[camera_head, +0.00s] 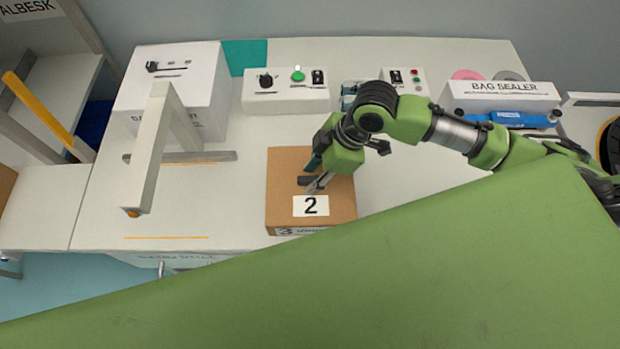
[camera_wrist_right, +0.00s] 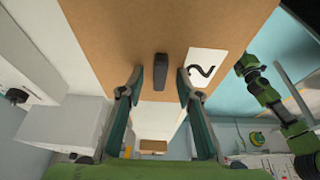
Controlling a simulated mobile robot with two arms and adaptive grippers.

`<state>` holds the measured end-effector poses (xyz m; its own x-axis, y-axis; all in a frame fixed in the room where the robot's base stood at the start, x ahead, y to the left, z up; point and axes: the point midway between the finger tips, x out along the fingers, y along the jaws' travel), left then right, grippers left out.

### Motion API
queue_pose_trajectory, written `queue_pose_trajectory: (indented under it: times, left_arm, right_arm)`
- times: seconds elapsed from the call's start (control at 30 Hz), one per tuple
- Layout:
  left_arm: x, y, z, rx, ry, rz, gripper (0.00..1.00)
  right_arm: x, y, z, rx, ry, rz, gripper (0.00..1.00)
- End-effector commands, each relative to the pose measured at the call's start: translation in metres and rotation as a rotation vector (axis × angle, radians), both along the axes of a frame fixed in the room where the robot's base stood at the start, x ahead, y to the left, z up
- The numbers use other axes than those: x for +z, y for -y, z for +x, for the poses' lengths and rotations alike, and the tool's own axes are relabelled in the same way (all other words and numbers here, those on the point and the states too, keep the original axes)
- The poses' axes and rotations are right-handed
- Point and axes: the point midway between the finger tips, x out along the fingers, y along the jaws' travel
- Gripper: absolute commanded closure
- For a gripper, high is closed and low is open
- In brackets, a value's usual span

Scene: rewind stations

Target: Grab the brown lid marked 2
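The brown lid marked 2 (camera_head: 285,178) sits on a box on the white table in the head view. It has a white label with a black 2 and a dark handle (camera_wrist_right: 160,76) on top. My right gripper (camera_head: 315,182) is over the lid beside the label. In the right wrist view its two fingers (camera_wrist_right: 160,82) are apart, one on each side of the handle, with visible gaps to it. A green arm with a dark end (camera_wrist_right: 247,66) shows at the right of the wrist view; its finger state is unclear. My left gripper does not show in the head view.
A white angled post (camera_head: 155,150) with a horizontal bar stands left of the box. A control box with a green button (camera_head: 285,98) is behind. The bag sealer (camera_head: 503,95) is at the back right. Bare table (camera_head: 240,195) lies left of the box.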

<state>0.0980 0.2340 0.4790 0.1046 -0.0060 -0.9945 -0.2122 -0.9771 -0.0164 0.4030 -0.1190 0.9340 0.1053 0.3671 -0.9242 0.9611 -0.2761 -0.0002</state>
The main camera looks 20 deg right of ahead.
Motion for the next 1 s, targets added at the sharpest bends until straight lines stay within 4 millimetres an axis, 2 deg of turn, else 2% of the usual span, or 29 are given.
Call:
queue_pose_trajectory:
  times: [0.17, 0.2, 0.3, 0.33, 0.77, 0.87, 1.0]
  left_arm:
    - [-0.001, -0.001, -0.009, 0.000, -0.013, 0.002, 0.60]
    - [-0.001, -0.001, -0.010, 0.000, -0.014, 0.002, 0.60]
    - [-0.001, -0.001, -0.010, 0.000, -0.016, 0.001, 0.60]
    - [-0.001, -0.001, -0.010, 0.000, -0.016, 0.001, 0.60]
    - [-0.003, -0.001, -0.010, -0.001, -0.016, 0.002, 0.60]
    - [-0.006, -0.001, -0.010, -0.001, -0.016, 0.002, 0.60]
    - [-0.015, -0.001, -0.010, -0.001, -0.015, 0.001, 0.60]
  right_arm:
    - [-0.001, 0.000, 0.000, 0.000, 0.001, 0.000, 0.68]
    - [-0.001, 0.000, 0.000, 0.000, 0.001, 0.000, 0.71]
    - [-0.001, 0.000, 0.000, 0.000, 0.001, 0.000, 0.97]
    - [-0.001, 0.000, 0.000, 0.000, 0.001, 0.000, 1.00]
    - [0.002, 0.000, 0.001, 0.000, 0.002, 0.000, 1.00]
    - [0.009, 0.000, 0.002, 0.001, 0.004, 0.001, 1.00]
    - [0.027, 0.000, 0.002, 0.002, 0.007, 0.001, 1.00]
